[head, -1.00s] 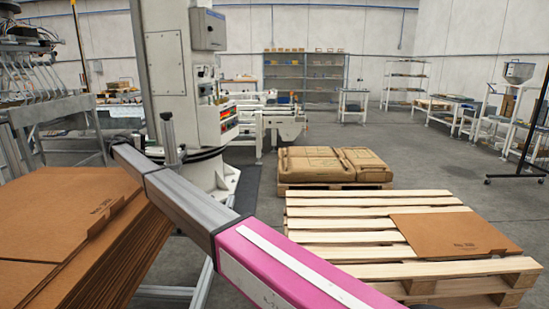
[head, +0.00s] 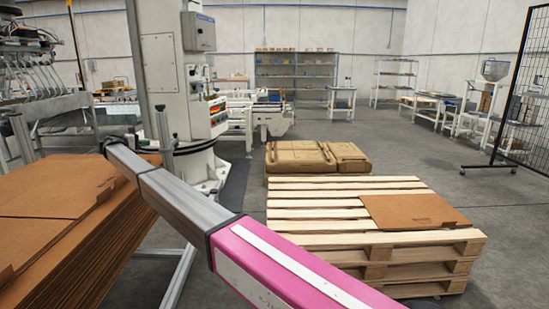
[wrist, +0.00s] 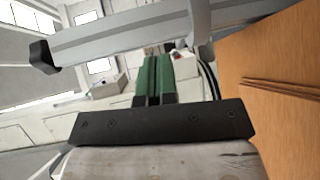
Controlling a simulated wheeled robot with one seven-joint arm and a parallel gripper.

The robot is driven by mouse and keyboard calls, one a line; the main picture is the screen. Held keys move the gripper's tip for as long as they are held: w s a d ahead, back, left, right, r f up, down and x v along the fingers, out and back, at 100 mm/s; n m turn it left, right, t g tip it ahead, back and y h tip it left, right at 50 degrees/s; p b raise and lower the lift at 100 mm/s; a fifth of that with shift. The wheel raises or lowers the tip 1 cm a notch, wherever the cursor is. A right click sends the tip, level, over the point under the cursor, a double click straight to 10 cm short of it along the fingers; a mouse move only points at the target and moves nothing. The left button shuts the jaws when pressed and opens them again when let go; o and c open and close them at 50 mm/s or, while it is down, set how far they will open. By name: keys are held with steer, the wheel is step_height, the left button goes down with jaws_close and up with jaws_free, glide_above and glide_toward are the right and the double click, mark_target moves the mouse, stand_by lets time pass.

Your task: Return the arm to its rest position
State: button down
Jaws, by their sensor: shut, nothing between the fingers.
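In the wrist view, my gripper (wrist: 153,78) shows its two green fingers side by side with no object between them; it is shut and empty. A brown cardboard surface (wrist: 285,85) with a dark slit fills the right of that view, apart from the fingers. A grey metal bar (wrist: 120,38) with a black end cap crosses the top of the view. I cannot make out the gripper's fingers in the head view.
A tall stack of flat cardboard (head: 50,225) stands at the left in the head view. A wooden pallet (head: 320,212) bears one flat cardboard sheet (head: 415,211). Behind it are brown packs (head: 300,158) on a low pallet. A white machine column (head: 165,75) stands left of centre. Open floor lies right.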

steer(key=s+d+f+m+g+y, duration=0.1)
steer(key=s+d+f+g, duration=0.15)
steer(key=d+f, duration=1)
steer(key=s+d+f+m+g+y, duration=0.1)
steer(key=s+d+f+g, duration=0.2)
steer(key=d, duration=1.9)
steer(key=s+d+f+m+g+y, duration=0.1)
steer(key=s+d+f+g, duration=0.15)
steer(key=d+f, duration=1.1)
steer(key=s+d+f+m+g+y, duration=0.1)
steer(key=s+d, duration=0.4)
steer(key=d, duration=0.4)
steer(key=s+d+y, duration=0.1)
steer(key=s+d, duration=0.4)
steer(key=d, duration=0.3)
steer(key=s+d+f+m+g+y, duration=0.1)
steer(key=s+d+y, duration=0.1)
steer(key=s+d, duration=0.4)
steer(key=s+d+f+m+g+y, duration=0.1)
steer(key=s+d, duration=0.5)
steer(key=s, duration=0.6)
steer(key=s+d+f+m+g+y, duration=0.1)
steer(key=s+d+f+m+y, duration=0.2)
steer(key=s+d, duration=0.3)
steer(key=s, duration=0.4)
steer(key=shift+d+f, duration=0.25)
steer(key=shift+d, duration=0.15)
